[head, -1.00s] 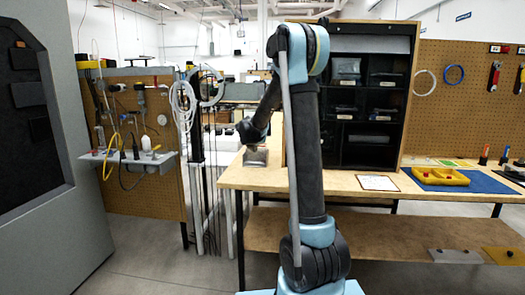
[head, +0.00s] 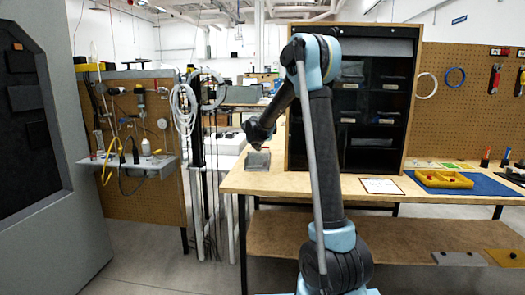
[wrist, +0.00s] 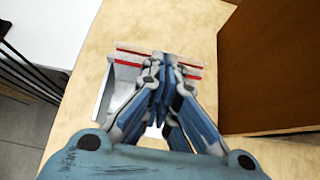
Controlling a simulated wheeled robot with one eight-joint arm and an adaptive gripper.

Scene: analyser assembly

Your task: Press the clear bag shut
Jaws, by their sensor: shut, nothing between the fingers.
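The clear bag (head: 257,160) lies on the near left corner of the wooden bench (head: 300,181). In the wrist view the bag (wrist: 124,74) is a pale, see-through shape with two red lines across its far end. My gripper (wrist: 166,62) is shut and empty, with its fingertips over the middle of the red-lined strip. Its fingers hide the middle of the strip and much of the bag. I cannot tell whether the tips touch it. In the head view my gripper (head: 256,146) is small and dark, just above the bag.
A black cabinet with shelves (head: 365,100) stands on the bench right of the bag; its brown side panel (wrist: 270,75) is close to my gripper in the wrist view. A white sheet (head: 381,186) and a yellow tray (head: 444,179) lie farther right.

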